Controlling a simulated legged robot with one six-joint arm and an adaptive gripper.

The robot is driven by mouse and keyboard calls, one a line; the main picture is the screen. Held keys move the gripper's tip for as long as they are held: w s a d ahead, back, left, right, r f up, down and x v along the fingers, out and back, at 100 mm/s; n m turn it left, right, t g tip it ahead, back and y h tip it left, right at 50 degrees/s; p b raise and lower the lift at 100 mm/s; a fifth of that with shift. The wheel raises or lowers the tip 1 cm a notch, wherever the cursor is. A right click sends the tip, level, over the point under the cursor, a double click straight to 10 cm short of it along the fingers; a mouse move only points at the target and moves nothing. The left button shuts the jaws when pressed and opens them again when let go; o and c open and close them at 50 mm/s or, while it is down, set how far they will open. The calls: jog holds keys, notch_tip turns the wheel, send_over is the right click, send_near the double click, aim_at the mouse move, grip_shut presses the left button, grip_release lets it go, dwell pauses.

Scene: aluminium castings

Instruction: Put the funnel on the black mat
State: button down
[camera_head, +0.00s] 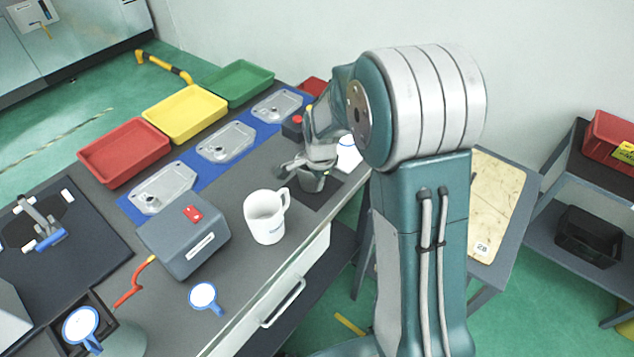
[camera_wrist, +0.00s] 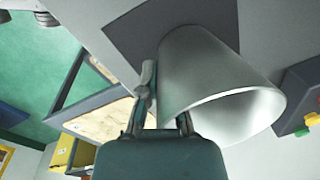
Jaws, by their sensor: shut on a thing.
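The funnel (camera_wrist: 215,85) is a grey, tapering piece with a wide open rim, large in the wrist view. My gripper (camera_wrist: 165,110) is shut on it at its side. In the head view the funnel (camera_head: 311,183) shows small below my gripper (camera_head: 308,162), partly covered by the fingers. The black mat (camera_head: 318,204) is a dark square near the table's front edge, under the funnel. It also shows in the wrist view (camera_wrist: 133,35), partly hidden behind the funnel. I cannot tell whether the funnel touches the mat.
A white mug (camera_head: 265,217) stands left of the mat, near a grey box (camera_head: 186,240). Castings (camera_head: 226,142) lie on a blue strip behind. A small box with a red button (camera_head: 292,127) stands beyond my gripper. Red (camera_head: 124,152), yellow and green trays line the far edge.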

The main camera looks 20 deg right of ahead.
jog(key=shift+f, duration=0.25)
jog(key=c, duration=0.8)
grip_release()
notch_tip(320, 180, up, 12)
jog(key=s, duration=0.1)
jog(key=s+r+n+t, duration=0.2)
jog(key=s+r+n, duration=0.2)
jog(key=s+n, duration=0.3)
jog(key=s+r+n+t, duration=0.2)
jog(key=s+r+n, duration=0.3)
jog(key=s, duration=1.1)
jog(key=n, duration=0.3)
jog(key=shift+s+a+r, duration=0.15)
jog(key=shift+s+a, duration=0.15)
